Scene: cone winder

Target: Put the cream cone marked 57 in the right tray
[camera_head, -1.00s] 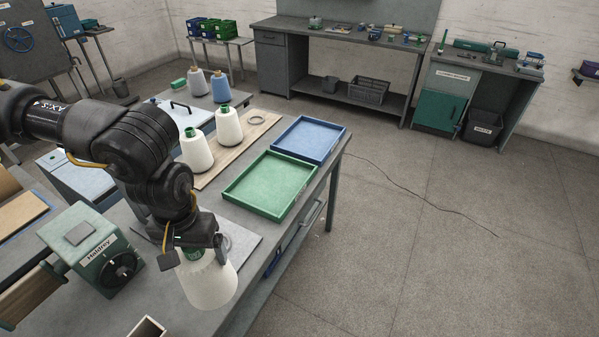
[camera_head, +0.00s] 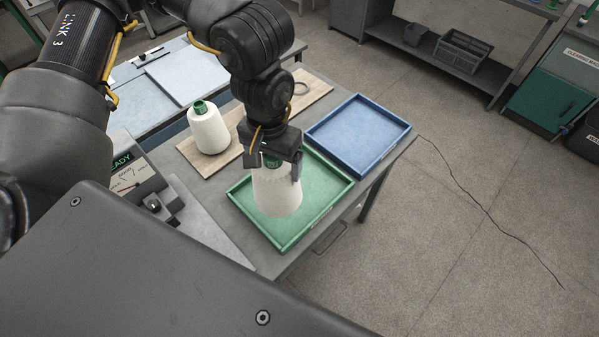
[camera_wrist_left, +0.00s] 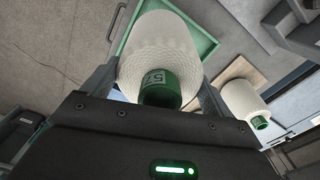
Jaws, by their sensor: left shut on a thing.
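A cream cone (camera_head: 277,193) with a green tube end hangs upright from my left gripper (camera_head: 274,163), whose fingers are shut around its top. In the left wrist view the cone (camera_wrist_left: 160,45) sits between the fingers, and its green end (camera_wrist_left: 161,89) reads 57. In the head view the cone is over the green tray (camera_head: 329,210); I cannot tell whether its base touches the tray floor. The blue tray (camera_head: 362,138) lies just beyond, to the upper right, and is empty. My right gripper is not in view.
Another cream cone (camera_head: 208,130) with a green top stands on a wooden board (camera_head: 204,164) left of the trays. A gauge box (camera_head: 131,176) marked READY stands at the left. Open floor lies right of the bench.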

